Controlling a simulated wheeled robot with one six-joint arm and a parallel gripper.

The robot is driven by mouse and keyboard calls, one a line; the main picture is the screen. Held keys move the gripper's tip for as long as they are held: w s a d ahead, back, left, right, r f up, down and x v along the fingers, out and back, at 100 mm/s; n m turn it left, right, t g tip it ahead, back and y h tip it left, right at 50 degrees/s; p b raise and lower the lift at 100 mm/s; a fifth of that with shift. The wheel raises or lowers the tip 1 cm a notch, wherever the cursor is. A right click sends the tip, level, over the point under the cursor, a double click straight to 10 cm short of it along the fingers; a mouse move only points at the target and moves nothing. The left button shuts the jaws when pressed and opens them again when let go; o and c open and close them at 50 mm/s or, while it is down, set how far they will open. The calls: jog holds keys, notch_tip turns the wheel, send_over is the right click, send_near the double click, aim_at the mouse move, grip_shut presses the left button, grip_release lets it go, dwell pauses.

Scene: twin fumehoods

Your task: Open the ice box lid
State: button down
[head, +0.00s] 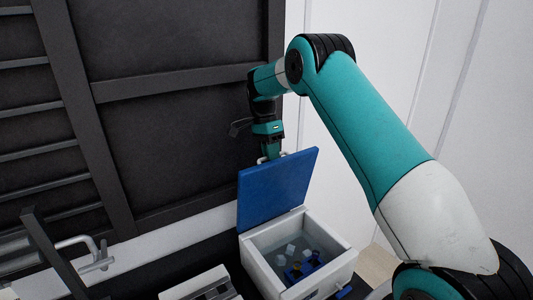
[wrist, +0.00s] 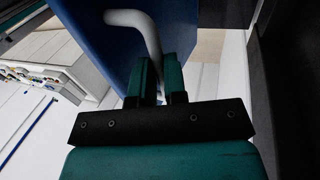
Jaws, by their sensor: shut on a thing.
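The ice box (head: 257,268) is a white box with its blue lid (head: 275,188) swung up, standing roughly upright and leaning back at the box's rear edge. Inside the box are pale ice cubes and a blue item. My gripper (head: 270,152) is at the top of the raised lid, shut on its white handle. In the wrist view the bent white lid handle (wrist: 140,32) runs down between the gripper fingers (wrist: 160,82), with the blue lid (wrist: 90,30) behind it. The far side of the lid is hidden in the head view.
A dark framed panel (head: 180,110) rises behind and left of the box. A metal tap-like fitting (head: 90,250) and a light-coloured rack (head: 205,285) are at lower left. A white wall (head: 400,70) stands to the right.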

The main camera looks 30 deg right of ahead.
jog(key=shift+f, duration=0.4)
jog(key=c, duration=1.2)
grip_release()
jog(key=shift+d, duration=0.1)
jog(key=shift+o, duration=0.2)
jog(key=shift+r, duration=0.1)
jog(key=shift+w+r, duration=0.1)
